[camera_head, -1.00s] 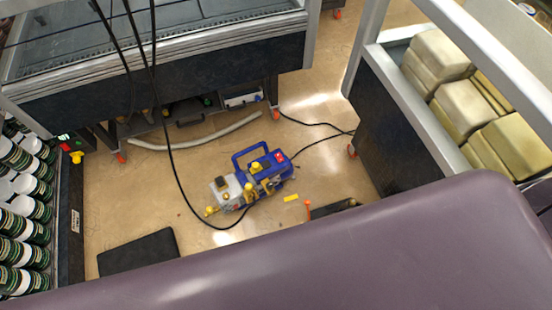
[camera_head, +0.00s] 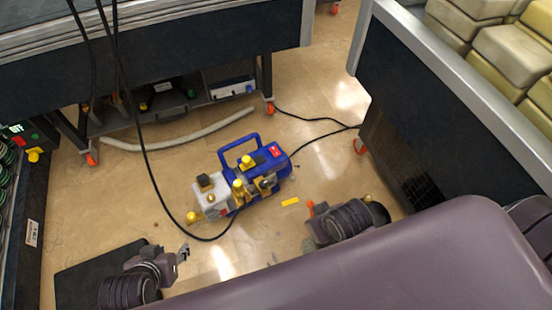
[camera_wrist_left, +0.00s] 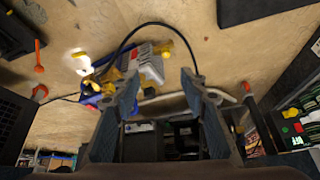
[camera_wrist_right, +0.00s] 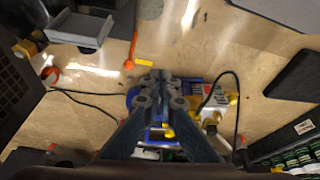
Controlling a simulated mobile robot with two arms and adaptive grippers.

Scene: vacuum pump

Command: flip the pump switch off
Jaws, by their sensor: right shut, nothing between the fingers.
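The pump (camera_head: 240,180) stands on the floor in the middle of the head view, with a blue body and handle, a grey-white front block and yellow caps. A small red patch (camera_head: 275,151) shows on its blue rear end; I cannot tell whether it is the switch. My left gripper (camera_head: 183,254) is left of and nearer than the pump, apart from it; the left wrist view shows its fingers (camera_wrist_left: 160,82) spread and empty. My right arm is right of the pump; in the right wrist view its fingertips (camera_wrist_right: 157,76) are together, empty, partly covering the pump (camera_wrist_right: 207,96).
A black mat (camera_head: 85,275) lies at lower left. A black cable (camera_head: 160,180) runs to the pump. A pale hose (camera_head: 180,136) lies beneath the bench at the back. A cart with pale blocks (camera_head: 510,45) stands at right. A yellow strip (camera_head: 290,202) lies near the pump.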

